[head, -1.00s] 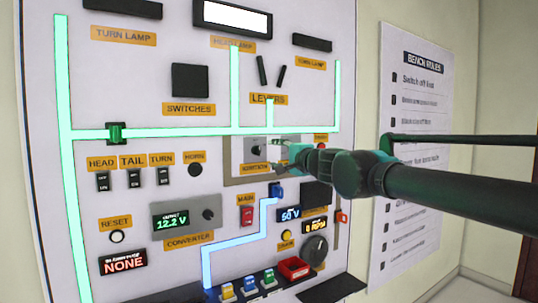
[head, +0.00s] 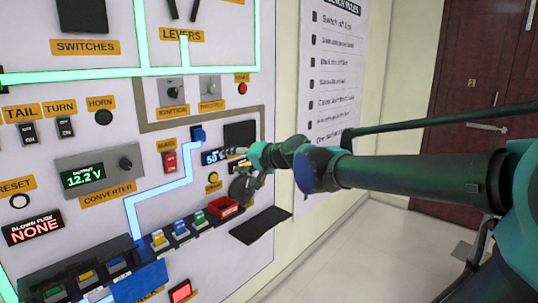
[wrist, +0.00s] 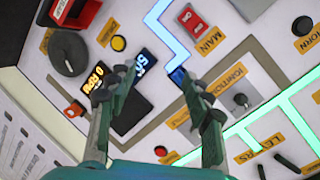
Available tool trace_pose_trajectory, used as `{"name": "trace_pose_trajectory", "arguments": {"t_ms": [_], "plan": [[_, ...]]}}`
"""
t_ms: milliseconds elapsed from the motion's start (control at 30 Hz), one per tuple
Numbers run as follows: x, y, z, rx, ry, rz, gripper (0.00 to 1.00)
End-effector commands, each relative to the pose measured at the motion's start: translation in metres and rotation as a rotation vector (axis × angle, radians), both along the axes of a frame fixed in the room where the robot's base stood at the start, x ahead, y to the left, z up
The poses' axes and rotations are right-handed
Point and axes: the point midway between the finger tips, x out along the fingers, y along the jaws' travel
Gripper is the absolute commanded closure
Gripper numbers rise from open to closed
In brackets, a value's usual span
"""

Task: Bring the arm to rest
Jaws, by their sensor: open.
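My gripper (head: 246,163) is held out in front of the lower right of the white panel (head: 150,108), by the small displays and the dark round dial (head: 242,188). In the wrist view my gripper (wrist: 155,82) shows two fingers spread apart with nothing between them. The panel lies beyond the fingertips, with the blue connector (wrist: 178,75) and a dark rectangle (wrist: 131,112) between them in the picture. I cannot tell whether a fingertip touches the panel. My arm stretches in from the right, and the gripper hides part of the displays in the head view.
A shelf (head: 262,225) and red tray (head: 224,208) stick out below the gripper. A fuse row (head: 180,230) lies to the left. The converter (head: 100,172) reads 12.2 V and the blown fuse display (head: 33,228) reads NONE. Open floor and a door (head: 455,100) are at right.

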Motion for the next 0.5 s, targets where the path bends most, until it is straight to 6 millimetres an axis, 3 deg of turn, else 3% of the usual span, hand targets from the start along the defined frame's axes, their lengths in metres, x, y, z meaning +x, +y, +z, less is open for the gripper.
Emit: {"name": "trace_pose_trajectory", "arguments": {"t_ms": [33,200,367,500], "plan": [[-0.005,-0.022,-0.030,-0.076,-0.002,-0.001,0.50],[-0.031,-0.089,-0.123,-0.333,0.026,0.010,0.50],[-0.066,-0.159,-0.202,-0.563,0.093,0.001,0.50],[-0.106,-0.222,-0.261,-0.753,0.181,-0.018,0.50]]}}
